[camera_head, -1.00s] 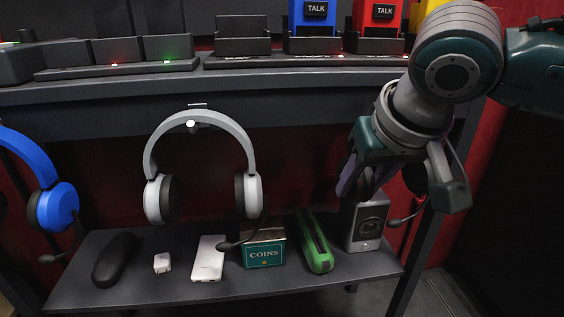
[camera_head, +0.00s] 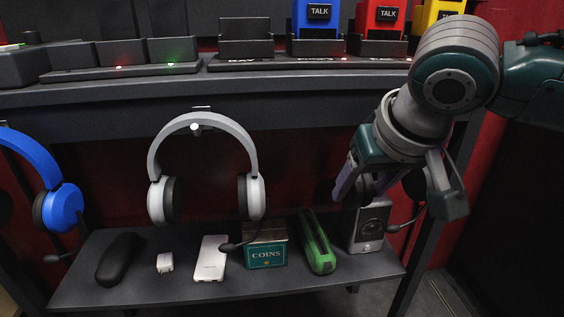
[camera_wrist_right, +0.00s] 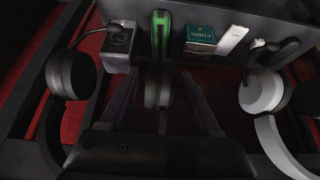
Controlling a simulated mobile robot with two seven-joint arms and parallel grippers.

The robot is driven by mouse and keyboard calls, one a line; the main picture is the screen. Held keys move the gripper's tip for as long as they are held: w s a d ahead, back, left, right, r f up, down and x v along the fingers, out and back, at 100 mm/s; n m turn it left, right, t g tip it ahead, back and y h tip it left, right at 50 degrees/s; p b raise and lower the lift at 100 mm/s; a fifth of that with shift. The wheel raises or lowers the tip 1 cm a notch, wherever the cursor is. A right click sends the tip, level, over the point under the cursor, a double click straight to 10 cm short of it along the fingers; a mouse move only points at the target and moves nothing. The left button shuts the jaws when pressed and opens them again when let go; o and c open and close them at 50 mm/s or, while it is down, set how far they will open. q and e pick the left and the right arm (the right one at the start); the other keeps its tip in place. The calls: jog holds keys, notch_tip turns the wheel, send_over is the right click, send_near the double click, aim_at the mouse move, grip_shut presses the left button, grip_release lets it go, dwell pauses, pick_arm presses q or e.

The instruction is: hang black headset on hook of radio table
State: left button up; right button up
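The black headset is partly hidden behind my right arm in the head view, where one dark ear cup (camera_head: 413,183) and its microphone show. The wrist view shows one ear cup (camera_wrist_right: 70,75) at the left and the other ear cup (camera_wrist_right: 158,88) between the purple fingers. My right gripper (camera_wrist_right: 160,85) is open, with gaps on both sides of that cup and its band. The radio table (camera_head: 300,118) has a white headset (camera_head: 204,122) hanging at its front from a hook (camera_head: 196,126). The hook by the black headset is hidden. My left gripper is out of view.
A lower shelf (camera_head: 90,290) holds a black case (camera_head: 116,258), a charger (camera_head: 165,262), a white power bank (camera_head: 210,258), a COINS box (camera_head: 266,253), a green tool (camera_head: 317,243) and a grey box (camera_head: 370,225). A blue headset (camera_head: 60,205) hangs at the left.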

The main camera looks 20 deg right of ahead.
jog(key=shift+o, duration=0.9)
jog(key=s+a+r+n+y+p, duration=0.1)
jog(key=s+a+r+p, duration=0.2)
jog(key=s+r+p, duration=0.35)
jog(key=s+a+r+n+g+y+p, duration=0.1)
jog(key=s+a+r+n+p, duration=0.15)
jog(key=r+p, duration=0.65)
jog(key=s+a+r+y+p, duration=0.1)
jog(key=s+a+r+p, duration=0.35)
jog(key=r+p, duration=0.35)
jog(key=s+d+r+g+h+p, duration=0.15)
jog(key=s+d+r+p, duration=0.25)
jog(key=s+r+p, duration=0.8)
notch_tip(320, 180, up, 33)
jog(key=w+n+p, duration=0.1)
jog(key=p, duration=3.7)
jog(key=shift+w+a, duration=0.2)
jog(key=shift+w, duration=0.2)
jog(key=shift+f, duration=0.1)
